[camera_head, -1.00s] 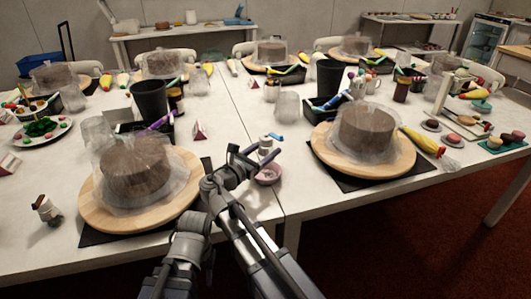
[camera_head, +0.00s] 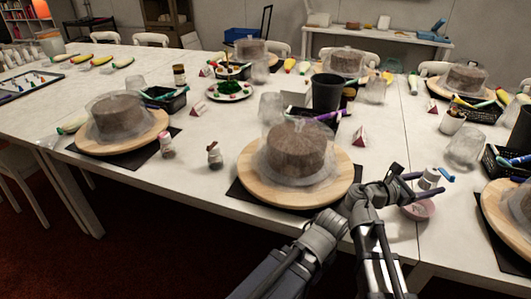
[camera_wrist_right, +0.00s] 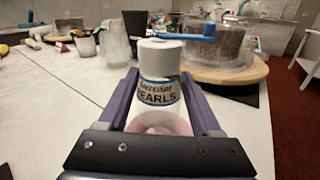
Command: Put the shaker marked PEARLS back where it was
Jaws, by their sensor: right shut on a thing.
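The shaker marked PEARLS has a pale grey-white cap and a label reading PEARLS; it stands upright between the fingers in the right wrist view (camera_wrist_right: 158,92). In the head view the shaker (camera_head: 430,178) is small and partly covered by the fingers. My right gripper (camera_head: 422,184) is shut on it, with one finger on each side of its body in the right wrist view (camera_wrist_right: 160,108). Whether its base touches the table is hidden. My left gripper is not in view.
Two other small shakers, one pinkish (camera_head: 167,147) and one dark-topped (camera_head: 214,156), stand left of the middle cake board (camera_head: 262,190).

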